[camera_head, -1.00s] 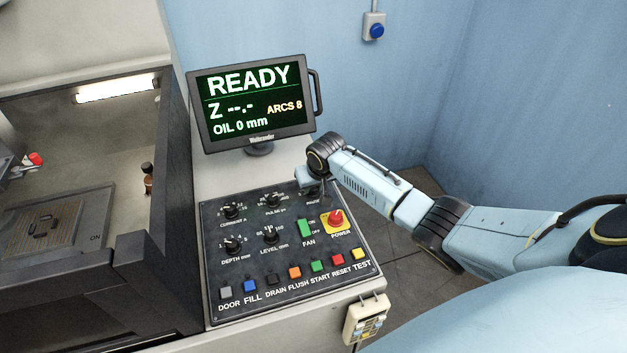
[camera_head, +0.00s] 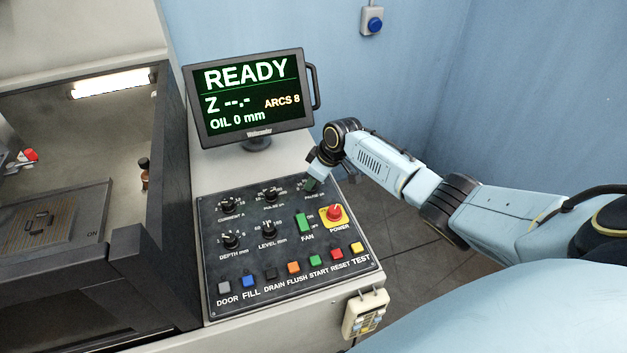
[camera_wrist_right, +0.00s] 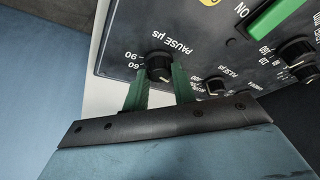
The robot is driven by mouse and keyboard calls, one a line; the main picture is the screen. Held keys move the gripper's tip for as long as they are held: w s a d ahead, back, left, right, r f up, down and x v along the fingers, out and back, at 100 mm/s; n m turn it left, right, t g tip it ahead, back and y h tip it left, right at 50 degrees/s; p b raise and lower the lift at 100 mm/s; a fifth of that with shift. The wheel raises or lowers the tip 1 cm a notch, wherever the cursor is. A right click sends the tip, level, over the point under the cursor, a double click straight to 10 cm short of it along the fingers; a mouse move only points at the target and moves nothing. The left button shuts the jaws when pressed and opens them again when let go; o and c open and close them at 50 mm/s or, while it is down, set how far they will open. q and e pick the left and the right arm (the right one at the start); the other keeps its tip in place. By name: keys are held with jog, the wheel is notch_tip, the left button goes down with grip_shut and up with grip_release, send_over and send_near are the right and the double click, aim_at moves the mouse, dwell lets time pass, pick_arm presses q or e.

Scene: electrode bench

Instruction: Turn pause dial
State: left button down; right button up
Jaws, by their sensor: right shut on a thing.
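The pause dial (camera_wrist_right: 158,67) is a black knob with a white mark, beside the PAUSE µs label on the dark control panel (camera_head: 290,250). In the right wrist view it sits between the green fingertips of my right gripper (camera_wrist_right: 160,76), which is shut on it. In the head view my right gripper (camera_head: 311,184) is at the panel's upper right corner and hides the dial there. My left gripper is not in view.
The pulse dial (camera_head: 270,195) is just left of my gripper. The green fan switch (camera_head: 303,222) and red power knob (camera_head: 334,212) lie below it. The monitor (camera_head: 250,98) stands behind, reading READY. Several coloured buttons line the panel's front.

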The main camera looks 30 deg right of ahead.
dwell(0.3)
jog(key=o, duration=1)
jog(key=v, duration=1.3)
jog(key=shift+r, duration=0.25)
jog(key=shift+d, duration=0.1)
